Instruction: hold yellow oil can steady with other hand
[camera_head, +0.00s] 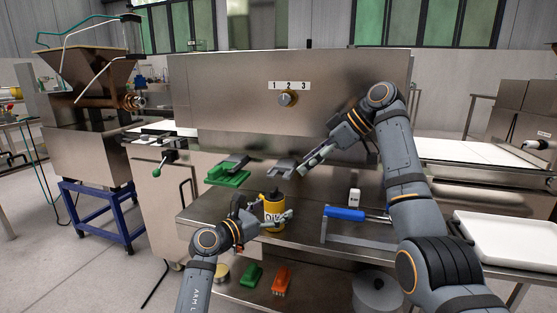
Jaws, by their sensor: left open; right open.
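The yellow oil can (274,210) stands upright on the steel shelf of the machine, with a dark top and dark lettering on its side. My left gripper (269,209) is at the can, its open fingers reaching around or beside it; I cannot tell whether they touch it. Part of the can's left side is hidden by the gripper. My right gripper (295,168) is open and empty, above and slightly right of the can, in front of the machine's steel panel.
Green (252,274) and orange (282,280) items sit on the lower shelf. A white tray (500,238) stands at the right.

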